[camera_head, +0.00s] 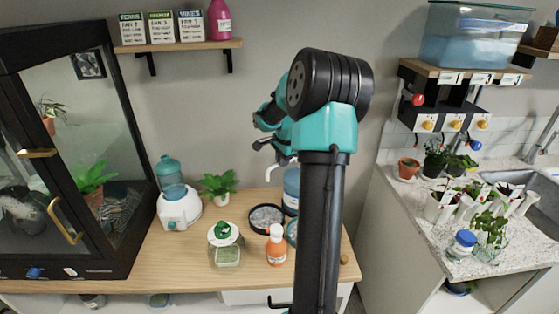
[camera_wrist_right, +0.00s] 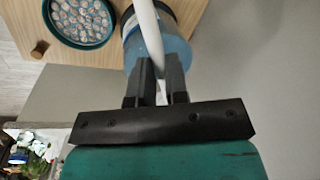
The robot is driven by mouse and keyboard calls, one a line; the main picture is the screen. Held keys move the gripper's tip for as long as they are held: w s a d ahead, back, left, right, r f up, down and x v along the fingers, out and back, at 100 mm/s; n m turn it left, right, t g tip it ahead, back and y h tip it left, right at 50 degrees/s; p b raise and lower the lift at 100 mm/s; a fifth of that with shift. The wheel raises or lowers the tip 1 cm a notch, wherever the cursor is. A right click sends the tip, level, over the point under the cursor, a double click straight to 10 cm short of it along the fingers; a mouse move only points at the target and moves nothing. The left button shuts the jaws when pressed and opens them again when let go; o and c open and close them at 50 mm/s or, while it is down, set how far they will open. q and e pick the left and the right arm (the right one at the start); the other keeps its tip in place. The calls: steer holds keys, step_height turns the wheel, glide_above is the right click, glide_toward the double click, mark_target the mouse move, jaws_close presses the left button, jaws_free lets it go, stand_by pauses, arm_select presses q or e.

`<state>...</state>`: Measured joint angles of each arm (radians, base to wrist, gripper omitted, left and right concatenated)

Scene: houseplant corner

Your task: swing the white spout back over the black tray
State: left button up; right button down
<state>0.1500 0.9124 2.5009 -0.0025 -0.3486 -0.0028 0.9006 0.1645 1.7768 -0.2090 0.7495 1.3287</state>
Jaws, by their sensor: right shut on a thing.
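The white spout (camera_wrist_right: 147,35) runs down the right wrist view in front of a blue container (camera_wrist_right: 177,50). My right gripper (camera_wrist_right: 158,86) is shut on the spout, with one dark finger on each side. In the head view the spout (camera_head: 270,174) shows only as a small white curve below my right gripper (camera_head: 272,152), beside the blue container (camera_head: 291,181). The black tray (camera_head: 252,222), round and filled with pebbles, stands on the wooden table in front. A teal-rimmed tray (camera_wrist_right: 108,38) with pebbles lies left of the spout in the wrist view; my arm partly hides it in the head view.
An orange bottle (camera_head: 276,249) and a green-lidded jar (camera_head: 227,255) stand in front of the trays. A white dispenser (camera_head: 180,212) and a potted plant (camera_head: 219,187) are to the left. A glass cabinet (camera_head: 75,130) bounds the left side; a shelf (camera_head: 180,46) hangs above.

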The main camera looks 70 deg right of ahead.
steer(key=c, duration=1.1)
jaws_free()
steer(key=s+r, duration=0.1)
steer(key=r, duration=0.4)
steer(key=a+r, duration=0.1)
steer(key=r, duration=0.5)
steer(key=s+r, duration=0.1)
steer(key=r, duration=0.5)
steer(key=shift+s+a, duration=0.35)
steer(key=shift+a, duration=0.05)
